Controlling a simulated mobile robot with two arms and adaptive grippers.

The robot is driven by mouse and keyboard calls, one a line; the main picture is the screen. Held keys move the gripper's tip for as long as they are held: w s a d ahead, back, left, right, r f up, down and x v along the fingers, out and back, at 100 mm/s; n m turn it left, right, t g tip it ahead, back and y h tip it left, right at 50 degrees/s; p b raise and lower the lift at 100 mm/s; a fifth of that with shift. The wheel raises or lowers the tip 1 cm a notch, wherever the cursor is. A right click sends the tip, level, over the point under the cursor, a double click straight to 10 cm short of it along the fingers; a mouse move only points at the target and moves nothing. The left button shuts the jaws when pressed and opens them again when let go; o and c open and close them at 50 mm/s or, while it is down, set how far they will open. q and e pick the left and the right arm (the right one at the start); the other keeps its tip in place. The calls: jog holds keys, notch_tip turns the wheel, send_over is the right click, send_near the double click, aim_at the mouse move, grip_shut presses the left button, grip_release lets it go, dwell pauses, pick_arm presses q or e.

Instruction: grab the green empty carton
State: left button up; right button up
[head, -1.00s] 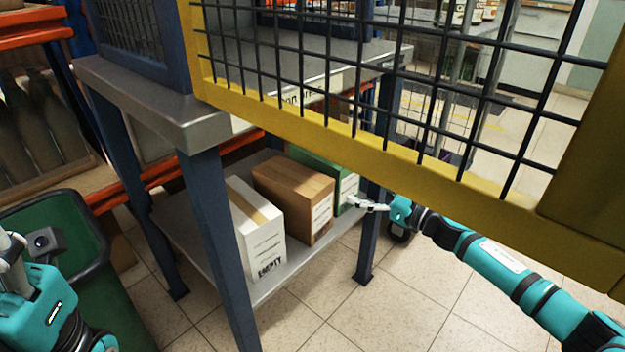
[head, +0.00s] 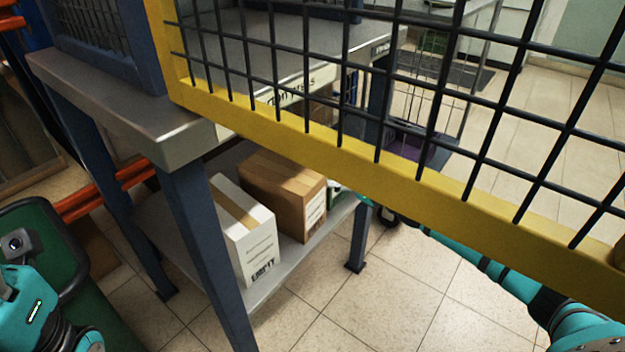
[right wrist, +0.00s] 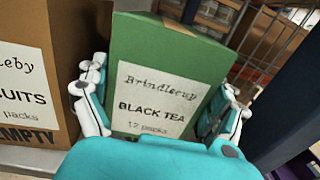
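The green carton (right wrist: 165,65) stands on the lower shelf, its label reading "Brindlecup BLACK TEA 12 packs". The lower part of its front is hidden by my right gripper (right wrist: 160,92). That gripper is open, with its fingers on the left and right sides of the carton. I cannot tell whether both fingers touch it. In the head view the yellow mesh frame hides most of the carton and gripper. My left arm shows at the left edge of the head view, its fingers out of view.
A brown carton (head: 285,195) stands close left of the green one, with a white carton marked EMPTY (head: 245,230) beyond it. The bench's blue leg (head: 205,255) and the yellow mesh frame (head: 290,128) are in front.

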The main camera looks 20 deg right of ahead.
jog(key=c, duration=1.1)
jog(key=shift+r, duration=0.15)
